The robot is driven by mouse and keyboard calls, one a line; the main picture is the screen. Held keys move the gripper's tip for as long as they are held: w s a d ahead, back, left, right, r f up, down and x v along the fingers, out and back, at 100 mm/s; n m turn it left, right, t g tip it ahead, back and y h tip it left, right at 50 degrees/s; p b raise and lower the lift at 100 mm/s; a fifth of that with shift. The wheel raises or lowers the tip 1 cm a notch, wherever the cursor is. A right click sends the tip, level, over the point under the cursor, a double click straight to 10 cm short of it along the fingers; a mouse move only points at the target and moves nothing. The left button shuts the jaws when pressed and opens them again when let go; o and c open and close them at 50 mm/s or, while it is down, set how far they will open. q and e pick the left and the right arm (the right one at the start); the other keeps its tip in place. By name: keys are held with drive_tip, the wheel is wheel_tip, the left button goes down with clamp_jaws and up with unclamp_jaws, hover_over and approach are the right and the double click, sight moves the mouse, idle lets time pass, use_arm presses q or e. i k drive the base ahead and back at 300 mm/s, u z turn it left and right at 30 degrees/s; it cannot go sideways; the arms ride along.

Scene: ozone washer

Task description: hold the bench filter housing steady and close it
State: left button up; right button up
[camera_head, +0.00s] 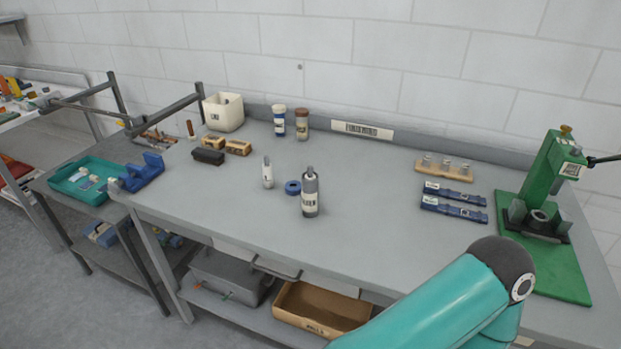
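A grey cylinder with a dark upper part and a pale label (310,197) stands upright near the middle of the bench. A small blue ring-shaped piece (293,187) lies just to its left, and a slim white labelled piece (267,174) stands further left. These look like the filter housing and its parts, but I cannot tell for sure which is which, or whether the housing is open. Neither of my grippers is in view. Only a teal link of my own arm shows at the lower right, in front of the bench's near edge.
A green press (550,190) stands at the right, near two blue bars (453,211) and a wooden holder (444,173). Two capped jars (302,125) and a white bin (223,112) stand at the back. A teal tray (78,183) sits left.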

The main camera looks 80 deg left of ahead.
sight(309, 189)
drive_tip(key=u, duration=0.1)
drive_tip(key=k, duration=0.5)
drive_tip(key=u, duration=0.75)
drive_tip(key=k, duration=0.55)
drive_tip(key=u, duration=0.75)
drive_tip(key=i, duration=0.6)
drive_tip(key=z, duration=0.05)
